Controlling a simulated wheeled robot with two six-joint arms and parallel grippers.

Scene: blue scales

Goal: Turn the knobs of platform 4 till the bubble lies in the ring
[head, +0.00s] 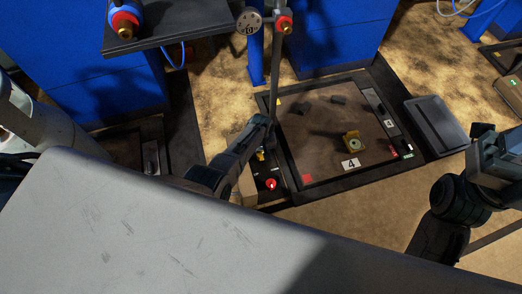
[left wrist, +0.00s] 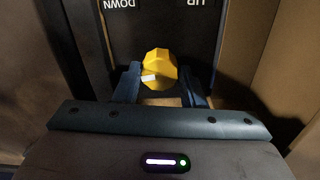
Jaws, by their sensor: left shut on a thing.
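Platform 4 (head: 310,150) is a brown square plate in a dark frame, with a white "4" label (head: 351,164). A yellow bubble level (head: 352,143) with a green round centre stands on it; its bubble is too small to place against the ring. My left gripper (head: 259,150) is at the platform's left side. In the left wrist view its two fingers (left wrist: 159,88) are shut on a yellow knob (left wrist: 158,65), one on each side. A red knob (head: 271,184) is nearer me on the same side strip. My right gripper (head: 490,150) is at the right edge, away from the platform; its fingers are unclear.
A dark post (head: 275,85) with a dial (head: 249,21) rises behind the left gripper. A dark box (head: 436,124) lies right of the platform. Blue cabinets (head: 330,40) stand behind. The wrist view shows upside-down "UP" and "DOWN" lettering on a dark panel (left wrist: 160,25).

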